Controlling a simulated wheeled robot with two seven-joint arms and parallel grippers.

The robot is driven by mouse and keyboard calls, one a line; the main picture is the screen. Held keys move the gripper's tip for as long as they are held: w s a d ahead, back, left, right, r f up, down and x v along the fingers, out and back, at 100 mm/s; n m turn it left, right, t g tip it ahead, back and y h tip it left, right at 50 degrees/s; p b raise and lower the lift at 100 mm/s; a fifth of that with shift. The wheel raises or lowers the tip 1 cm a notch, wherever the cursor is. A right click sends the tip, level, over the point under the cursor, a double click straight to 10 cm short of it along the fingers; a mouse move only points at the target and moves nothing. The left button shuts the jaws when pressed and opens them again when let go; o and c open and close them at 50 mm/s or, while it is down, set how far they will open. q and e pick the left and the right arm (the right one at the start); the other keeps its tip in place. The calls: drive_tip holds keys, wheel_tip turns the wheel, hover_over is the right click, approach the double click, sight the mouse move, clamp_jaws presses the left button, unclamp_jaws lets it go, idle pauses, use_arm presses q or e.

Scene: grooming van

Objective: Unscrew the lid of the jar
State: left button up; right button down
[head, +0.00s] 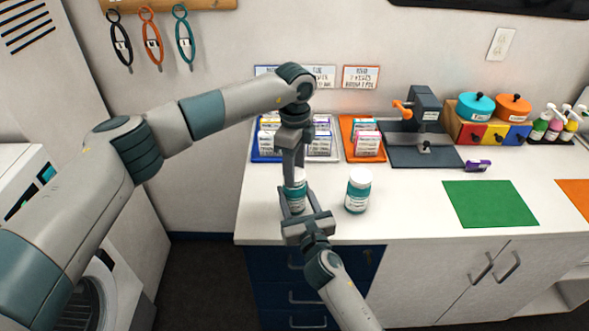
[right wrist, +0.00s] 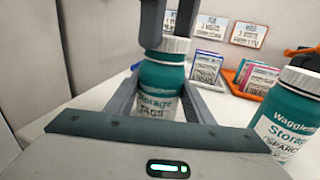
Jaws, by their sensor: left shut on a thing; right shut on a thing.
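The jar (head: 296,196) is teal and white with a white lid, upright near the counter's front left edge. In the right wrist view the jar (right wrist: 160,78) is labelled "Storage TAGS". My left gripper (head: 294,172) points down from above, shut on the jar's white lid (right wrist: 168,46); its fingers (right wrist: 168,25) hide part of the lid. The lid sits on the jar's neck; I cannot tell how loose it is. My right gripper (head: 298,207) comes from the front, shut around the jar's body, with a finger on each side.
A similar jar (head: 358,190), labelled "Storage SPARE" in the right wrist view (right wrist: 288,112), stands just right. Behind are blue, white and orange trays (head: 374,154) of packets and a dark clamp stand (head: 425,156). A green mat (head: 490,204) lies farther right.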

use_arm(q)
drive_tip(key=shift+r, duration=0.25)
drive_tip(key=shift+r, duration=0.65)
drive_tip(key=shift+r, duration=2)
use_arm(e)
drive_tip(key=c, duration=0.8)
unclamp_jaws()
drive_tip(key=shift+s, duration=0.1)
use_arm(q)
drive_tip(key=shift+f+b, duration=0.85)
drive_tip(key=shift+f, duration=0.05)
use_arm(e)
drive_tip(key=v, duration=1.1)
drive_tip(key=shift+s, duration=0.35)
